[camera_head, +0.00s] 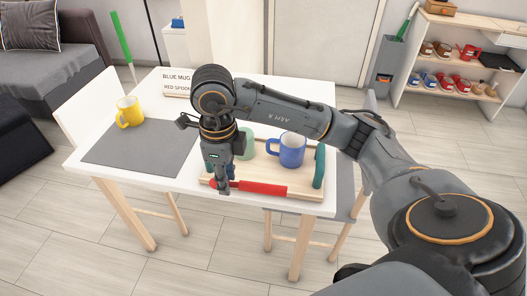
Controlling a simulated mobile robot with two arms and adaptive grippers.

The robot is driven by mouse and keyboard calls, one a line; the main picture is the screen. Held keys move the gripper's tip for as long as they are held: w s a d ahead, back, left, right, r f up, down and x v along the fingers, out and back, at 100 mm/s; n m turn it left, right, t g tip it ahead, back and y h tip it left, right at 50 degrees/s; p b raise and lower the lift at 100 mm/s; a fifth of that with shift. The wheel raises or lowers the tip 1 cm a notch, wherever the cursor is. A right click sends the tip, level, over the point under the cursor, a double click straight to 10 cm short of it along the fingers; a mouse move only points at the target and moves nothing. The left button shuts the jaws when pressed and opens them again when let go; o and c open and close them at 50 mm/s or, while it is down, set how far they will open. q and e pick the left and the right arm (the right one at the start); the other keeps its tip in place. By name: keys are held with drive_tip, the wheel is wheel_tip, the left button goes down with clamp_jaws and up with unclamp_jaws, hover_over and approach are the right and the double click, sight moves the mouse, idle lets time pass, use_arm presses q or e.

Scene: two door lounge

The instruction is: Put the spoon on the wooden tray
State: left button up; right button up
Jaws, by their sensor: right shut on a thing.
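The red spoon (262,188) lies level over the near part of the wooden tray (300,188). My right gripper (223,187) points down and is shut on the spoon near its left end. I cannot tell whether the spoon touches the tray or is just above it. The tray has green handles and sits at the table's near right. A blue mug (289,152) stands on it, and a pale green mug (247,147) is partly hidden behind my gripper. My left gripper is not in view.
The white table (150,175) also holds a grey mat (135,148), a yellow mug (129,112) and a sign (177,83) reading "BLUE MUG" and "RED SPOON". A shelf (455,65) with several mugs stands at the back right. A chair (90,112) is at the table's left.

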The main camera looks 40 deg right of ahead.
drive_tip(key=w+d+f+p, duration=0.1)
drive_tip(key=w+d+f, duration=0.35)
drive_tip(key=d, duration=0.25)
hover_over(248, 177)
drive_tip(key=a, duration=0.1)
drive_tip(key=f, duration=0.4)
drive_tip(key=shift+s+f, duration=0.1)
drive_tip(key=shift+s, duration=0.2)
drive_tip(key=shift+w+d+f, duration=0.2)
drive_tip(key=shift+d+f, duration=0.05)
drive_tip(key=shift+f, duration=0.1)
wheel_tip(248, 177, down, 3)
drive_tip(key=shift+w+d+f+p, duration=0.1)
drive_tip(key=shift+d+f+p, duration=0.05)
drive_tip(key=shift+p, duration=0.45)
drive_tip(key=shift+f, duration=0.25)
drive_tip(key=o, duration=0.7)
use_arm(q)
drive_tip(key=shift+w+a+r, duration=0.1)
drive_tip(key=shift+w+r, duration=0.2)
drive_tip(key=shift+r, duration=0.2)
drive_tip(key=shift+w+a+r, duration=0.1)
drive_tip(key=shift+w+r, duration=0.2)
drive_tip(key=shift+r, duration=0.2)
